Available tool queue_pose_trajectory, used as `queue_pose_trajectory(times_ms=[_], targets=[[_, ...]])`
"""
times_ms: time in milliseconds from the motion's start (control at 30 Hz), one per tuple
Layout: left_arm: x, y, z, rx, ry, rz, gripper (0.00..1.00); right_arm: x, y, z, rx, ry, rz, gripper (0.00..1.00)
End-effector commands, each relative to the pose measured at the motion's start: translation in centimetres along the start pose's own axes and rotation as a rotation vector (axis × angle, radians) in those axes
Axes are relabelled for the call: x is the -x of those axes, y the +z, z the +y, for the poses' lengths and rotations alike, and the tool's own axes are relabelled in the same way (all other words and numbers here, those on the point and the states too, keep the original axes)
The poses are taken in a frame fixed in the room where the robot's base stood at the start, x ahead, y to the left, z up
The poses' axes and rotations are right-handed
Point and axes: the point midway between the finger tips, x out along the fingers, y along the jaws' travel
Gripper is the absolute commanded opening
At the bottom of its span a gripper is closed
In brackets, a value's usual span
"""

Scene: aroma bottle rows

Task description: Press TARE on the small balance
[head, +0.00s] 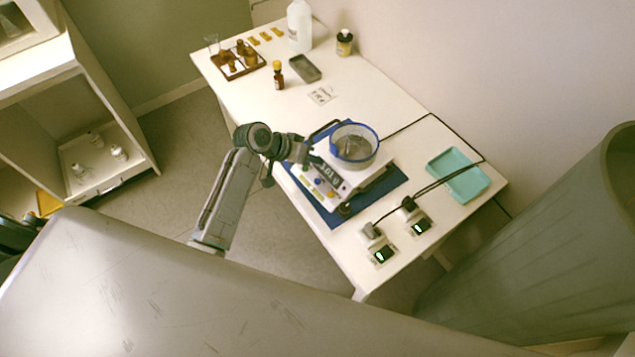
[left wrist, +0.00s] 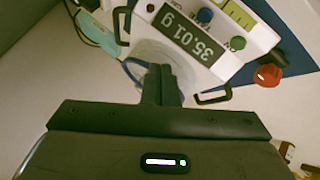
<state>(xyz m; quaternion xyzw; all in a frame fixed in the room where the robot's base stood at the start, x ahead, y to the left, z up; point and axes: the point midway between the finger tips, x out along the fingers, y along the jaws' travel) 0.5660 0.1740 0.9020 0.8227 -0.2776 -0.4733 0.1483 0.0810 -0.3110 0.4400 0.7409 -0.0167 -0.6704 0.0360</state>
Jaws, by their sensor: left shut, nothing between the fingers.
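The small balance (head: 354,181) stands on a blue mat (head: 331,213) on the white table. A clear blue-rimmed round dish or shield (head: 354,146) is on top of it. In the left wrist view its dark display (left wrist: 194,38) reads 35.01 g. Beside the display are a blue button (left wrist: 205,15) and a green button (left wrist: 238,43); a yellow patch lies near them. My left gripper (head: 313,159) is shut and empty, at the balance's display edge and beside the dish. Its fingers (left wrist: 160,84) overlap the dish in the wrist view; contact is unclear.
A red knob (left wrist: 268,75) sits near the balance's corner. A teal tray (head: 458,174) and two small devices with lit screens (head: 381,256) (head: 420,226) stand to the right, with black cables. Bottles and a brown rack (head: 237,62) are at the far end. A large grey bin-like shape (head: 540,240) is at right.

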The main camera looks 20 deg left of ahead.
Motion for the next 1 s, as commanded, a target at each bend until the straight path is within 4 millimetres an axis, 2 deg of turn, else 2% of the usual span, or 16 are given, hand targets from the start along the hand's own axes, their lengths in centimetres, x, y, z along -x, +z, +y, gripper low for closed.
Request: queue_pose_trajectory(times_ms=[33, 300, 567, 1000], targets=[[-0.9, 0.7, -0.7, 0.0, 0.0, 0.0, 0.0, -1.3, 0.1, -0.1, 0.0, 0.0, 0.0, 0.36], [-3.5, 2.6, -2.6, 0.0, -0.001, 0.0, 0.0, -5.2, 0.5, -0.4, 0.0, 0.0, 0.0, 0.36], [-4.8, 3.5, -3.5, 0.0, 0.0, -0.001, 0.0, -6.0, 0.5, -0.5, 0.0, -0.001, 0.0, 0.36], [-4.9, 3.5, -3.5, 0.0, 0.0, 0.0, 0.0, -5.9, 0.5, -0.5, 0.0, 0.0, 0.001, 0.36]])
